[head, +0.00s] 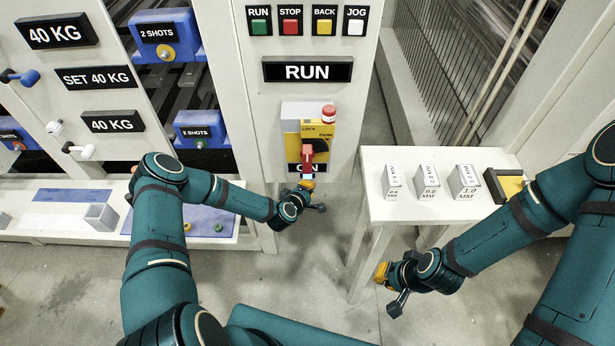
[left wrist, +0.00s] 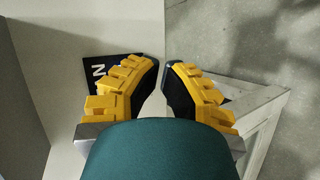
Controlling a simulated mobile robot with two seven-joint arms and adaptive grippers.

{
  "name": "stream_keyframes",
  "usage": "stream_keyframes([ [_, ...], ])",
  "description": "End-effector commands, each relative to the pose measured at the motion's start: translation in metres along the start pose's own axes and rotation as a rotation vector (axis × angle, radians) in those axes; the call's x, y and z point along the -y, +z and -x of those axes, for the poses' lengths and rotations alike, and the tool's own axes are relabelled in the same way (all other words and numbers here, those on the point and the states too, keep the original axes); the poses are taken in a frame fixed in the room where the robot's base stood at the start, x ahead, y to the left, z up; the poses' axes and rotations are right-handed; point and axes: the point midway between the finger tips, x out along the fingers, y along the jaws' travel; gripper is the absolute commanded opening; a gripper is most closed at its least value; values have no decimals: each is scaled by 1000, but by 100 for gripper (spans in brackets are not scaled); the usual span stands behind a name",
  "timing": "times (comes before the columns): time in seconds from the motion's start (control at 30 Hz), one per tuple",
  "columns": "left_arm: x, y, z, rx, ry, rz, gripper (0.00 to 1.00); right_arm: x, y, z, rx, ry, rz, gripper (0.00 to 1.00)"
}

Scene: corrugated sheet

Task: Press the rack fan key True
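Four colour keys sit on the white machine panel: green (head: 259,27), red (head: 291,27), yellow (head: 325,28) and white (head: 356,28), labelled RUN, STOP, BACK and JOG. I see no key with a readable rack fan label. My left gripper (head: 308,183) is low in front of the panel, by the ON plate below a red lever switch (head: 308,152). In the left wrist view its yellow fingers (left wrist: 161,64) stand a little apart with nothing between them; the ON plate (left wrist: 98,72) is partly hidden behind one. My right gripper (head: 381,272) hangs below the small white table; its fingers are unclear.
The white table (head: 385,207) holds three marked blocks (head: 428,180) and a black and yellow item (head: 505,184). A rack with 40 KG plates (head: 57,31) and blue 2 SHOTS units (head: 166,35) stands at left. A low bench (head: 40,240) lies below it.

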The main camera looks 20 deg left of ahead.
Motion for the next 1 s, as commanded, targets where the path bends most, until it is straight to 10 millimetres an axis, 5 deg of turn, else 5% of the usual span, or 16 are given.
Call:
stream_keyframes([
  [0.53,19,20,36,1,-2,2,0,4,-1,11,0,0,0,0],
  [1.0,21,21,40,0,-1,0,0,4,-1,12,0,0,0,0],
])
